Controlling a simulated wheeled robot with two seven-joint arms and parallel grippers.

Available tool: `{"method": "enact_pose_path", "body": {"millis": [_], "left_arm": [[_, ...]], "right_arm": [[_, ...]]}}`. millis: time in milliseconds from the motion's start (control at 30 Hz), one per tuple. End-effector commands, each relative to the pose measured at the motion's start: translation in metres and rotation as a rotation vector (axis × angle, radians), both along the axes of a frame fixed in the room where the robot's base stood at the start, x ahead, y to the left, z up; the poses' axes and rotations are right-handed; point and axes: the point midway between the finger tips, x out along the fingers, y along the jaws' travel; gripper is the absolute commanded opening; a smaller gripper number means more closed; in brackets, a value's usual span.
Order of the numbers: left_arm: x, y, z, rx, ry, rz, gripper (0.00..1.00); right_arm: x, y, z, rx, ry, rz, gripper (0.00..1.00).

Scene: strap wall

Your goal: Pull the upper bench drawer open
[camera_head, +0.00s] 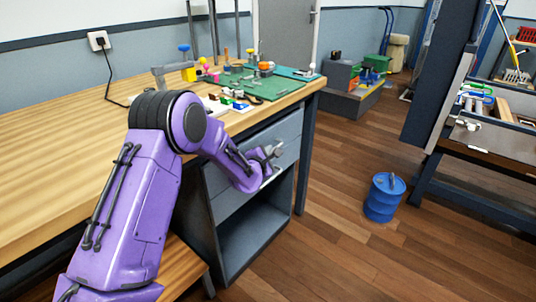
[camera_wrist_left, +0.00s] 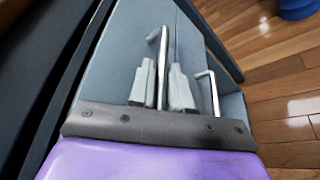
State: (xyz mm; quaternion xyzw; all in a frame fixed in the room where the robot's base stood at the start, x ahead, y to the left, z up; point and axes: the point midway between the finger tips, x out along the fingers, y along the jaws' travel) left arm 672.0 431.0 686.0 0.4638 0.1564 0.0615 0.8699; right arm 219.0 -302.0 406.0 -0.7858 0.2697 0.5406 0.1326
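The drawer unit hangs under the wooden bench. Its upper drawer (camera_head: 284,131) is a grey-blue front below the bench top, partly hidden by my left arm. In the head view I see no clear gap around this front. In the left wrist view, the upper drawer's metal bar handle (camera_wrist_left: 164,50) stands between the two grey fingers of my left gripper (camera_wrist_left: 162,88). The fingers sit close on both sides of the bar and look shut on it. In the head view my left gripper (camera_head: 268,154) is at the drawer front. My right gripper is in neither view.
A second bar handle (camera_wrist_left: 213,95) lies beside my gripper, on the lower drawer. An open shelf (camera_head: 255,240) is below the drawers. A blue drum (camera_head: 384,200) stands on the wooden floor to the right. The floor before the drawers is clear.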

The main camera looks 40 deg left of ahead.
Motion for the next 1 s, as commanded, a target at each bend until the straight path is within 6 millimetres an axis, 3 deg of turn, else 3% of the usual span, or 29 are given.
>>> {"method": "enact_pose_path", "body": {"millis": [267,467,667,1000], "left_arm": [[0.0,-0.001,0.0,0.0,0.001,0.001,0.0],[-0.002,-0.015,0.0,-0.002,0.003,-0.001,0.0],[-0.005,-0.054,0.001,-0.002,0.003,-0.003,0.0],[-0.012,-0.148,-0.001,-0.001,0.004,-0.004,0.0]], "right_arm": [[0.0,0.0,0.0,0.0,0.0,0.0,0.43],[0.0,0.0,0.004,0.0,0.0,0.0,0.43],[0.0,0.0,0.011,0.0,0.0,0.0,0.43],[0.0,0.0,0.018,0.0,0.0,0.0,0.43]]}}
